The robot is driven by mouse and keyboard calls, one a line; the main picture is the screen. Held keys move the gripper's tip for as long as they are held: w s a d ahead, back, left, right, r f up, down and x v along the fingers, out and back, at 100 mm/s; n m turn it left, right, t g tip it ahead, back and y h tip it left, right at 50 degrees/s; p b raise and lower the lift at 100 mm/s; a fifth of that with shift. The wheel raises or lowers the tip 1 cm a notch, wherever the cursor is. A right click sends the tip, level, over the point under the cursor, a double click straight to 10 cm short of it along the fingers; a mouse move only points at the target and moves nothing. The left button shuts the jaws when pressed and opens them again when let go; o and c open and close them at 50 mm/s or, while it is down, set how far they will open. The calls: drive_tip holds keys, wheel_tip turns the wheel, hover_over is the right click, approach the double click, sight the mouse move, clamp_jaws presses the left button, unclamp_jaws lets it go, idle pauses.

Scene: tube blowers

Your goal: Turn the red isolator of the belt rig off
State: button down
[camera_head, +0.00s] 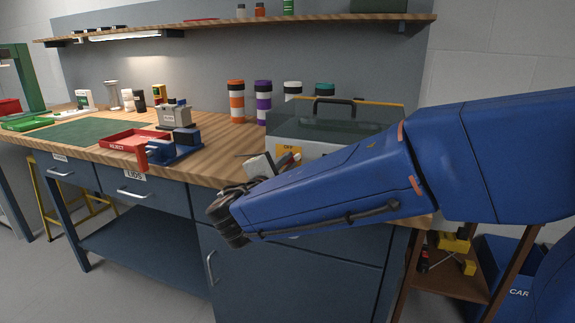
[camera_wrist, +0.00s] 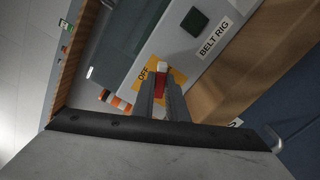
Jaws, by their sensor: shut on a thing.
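The belt rig (camera_head: 320,128) is a grey box with a clear cover and a dark handle at the right of the bench. Its "BELT RIG" label (camera_wrist: 215,38) shows in the wrist view. The red isolator (camera_wrist: 160,86) has a pale end and stands over a yellow plate (camera_wrist: 176,77) marked "OFF". The plate also shows in the head view (camera_head: 287,150). My gripper (camera_wrist: 161,88) is shut on the isolator, one finger on each side. The fingers hide much of the isolator and part of the plate, so its full set position is unclear.
A dark square part (camera_wrist: 194,21) sits on the rig's face near the label. A red reject tray (camera_head: 122,138) and a blue fixture (camera_head: 180,147) lie left of my arm. Several banded tubes, one orange (camera_head: 236,103), stand behind. Green mat (camera_head: 78,132) is mostly clear.

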drive_tip(key=n, duration=0.6)
drive_tip(key=shift+w+a+r, duration=0.1)
drive_tip(key=shift+a+r, duration=0.15)
drive_tip(key=shift+a, duration=0.05)
drive_tip(key=n, duration=0.6)
drive_tip(key=shift+w+a+r+n, duration=0.1)
drive_tip(key=shift+a+n, duration=0.2)
drive_tip(key=shift+n, duration=0.1)
drive_tip(key=c, duration=1.8)
unclamp_jaws()
drive_tip(key=shift+o, duration=0.2)
drive_tip(key=v, duration=1.7)
drive_tip(key=shift+s, duration=0.2)
drive_tip(key=shift+a, duration=0.15)
